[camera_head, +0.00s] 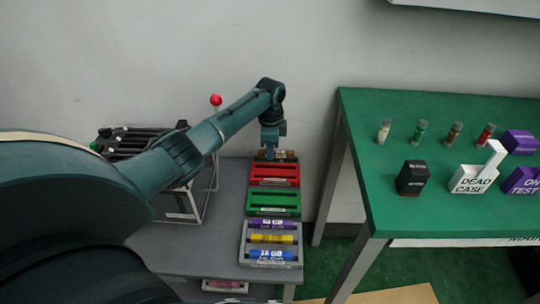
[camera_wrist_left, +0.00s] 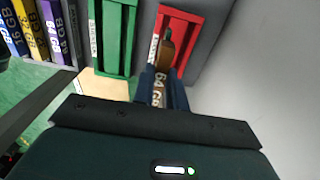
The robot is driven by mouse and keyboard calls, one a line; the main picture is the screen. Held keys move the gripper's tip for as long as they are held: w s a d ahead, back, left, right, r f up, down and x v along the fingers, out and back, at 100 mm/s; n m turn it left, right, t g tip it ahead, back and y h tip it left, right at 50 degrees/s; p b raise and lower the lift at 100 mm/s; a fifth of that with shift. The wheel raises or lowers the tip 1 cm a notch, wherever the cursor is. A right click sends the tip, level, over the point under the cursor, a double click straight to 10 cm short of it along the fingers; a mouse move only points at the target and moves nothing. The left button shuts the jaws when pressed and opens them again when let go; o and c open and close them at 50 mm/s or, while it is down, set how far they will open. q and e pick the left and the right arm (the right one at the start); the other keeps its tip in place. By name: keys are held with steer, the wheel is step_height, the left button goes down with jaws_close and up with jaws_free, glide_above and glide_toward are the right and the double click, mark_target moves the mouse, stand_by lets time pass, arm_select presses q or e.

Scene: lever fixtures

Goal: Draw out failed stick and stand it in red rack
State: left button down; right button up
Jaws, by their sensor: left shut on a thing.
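My left gripper (camera_head: 270,152) is at the far end of the rack row, just beyond the red rack (camera_head: 262,175). In the left wrist view its dark blue fingers (camera_wrist_left: 163,88) are shut on a brown stick (camera_wrist_left: 158,92) lettered "64 GB". The stick's brown far end lies in line with the open red rack (camera_wrist_left: 190,20); I cannot tell whether it touches it. The head view shows a brown strip (camera_head: 288,155) beside the gripper. No fail mark is readable. My right gripper is not in view.
A green rack (camera_head: 287,213) stands before the red one, then a grey tray (camera_head: 298,250) with purple, yellow and blue sticks. A black device with a red-knobbed lever (camera_head: 216,100) stands left. A green table (camera_head: 380,160) at right bears vials and a white "DEAD CASE" box (camera_head: 472,178).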

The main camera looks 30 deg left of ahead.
arm_select(q)
steer(key=shift+r, duration=0.1)
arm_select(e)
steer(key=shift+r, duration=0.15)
arm_select(q)
steer(key=shift+a+r+p, duration=0.1)
steer(key=shift+p, duration=0.5)
steer(key=shift+f+b, duration=0.4)
steer(key=shift+f, duration=0.35)
step_height(320, 180, down, 3)
steer(key=b, duration=0.2)
steer(key=shift+f+b, duration=0.15)
steer(key=shift+b, duration=0.2)
steer(key=shift+f+b, duration=0.35)
steer(key=shift+f, duration=0.35)
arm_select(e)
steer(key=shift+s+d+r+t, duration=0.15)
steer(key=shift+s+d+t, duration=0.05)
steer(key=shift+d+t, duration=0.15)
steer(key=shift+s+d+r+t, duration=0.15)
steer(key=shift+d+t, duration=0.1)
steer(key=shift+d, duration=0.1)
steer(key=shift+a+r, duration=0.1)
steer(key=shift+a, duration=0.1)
arm_select(q)
steer(key=shift+p, duration=0.55)
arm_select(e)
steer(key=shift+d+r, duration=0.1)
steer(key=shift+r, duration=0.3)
